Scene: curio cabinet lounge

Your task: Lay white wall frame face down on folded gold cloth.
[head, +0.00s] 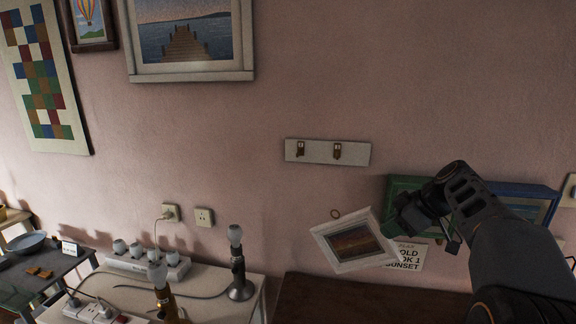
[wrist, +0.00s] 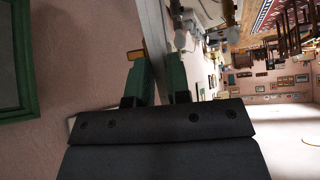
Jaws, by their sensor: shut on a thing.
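The white wall frame (head: 333,255), with a dark orange sunset picture, hangs tilted from my gripper (head: 398,228) in front of the pink wall. Its picture side faces the head camera. A small ring (head: 336,213) shows at its upper edge. In the wrist view, the green fingers of my gripper (wrist: 160,85) are shut on the pale edge of the frame (wrist: 152,35). I cannot make out the folded gold cloth in either view.
A white rail with two hooks (head: 320,158) is above the frame. A green-edged frame (head: 400,184) and a blue-edged frame (head: 520,187) are behind my arm. A printed card (head: 412,263) is beside the white frame. A dark brown top (head: 330,300) lies below; lamps stand on the white table (head: 215,300).

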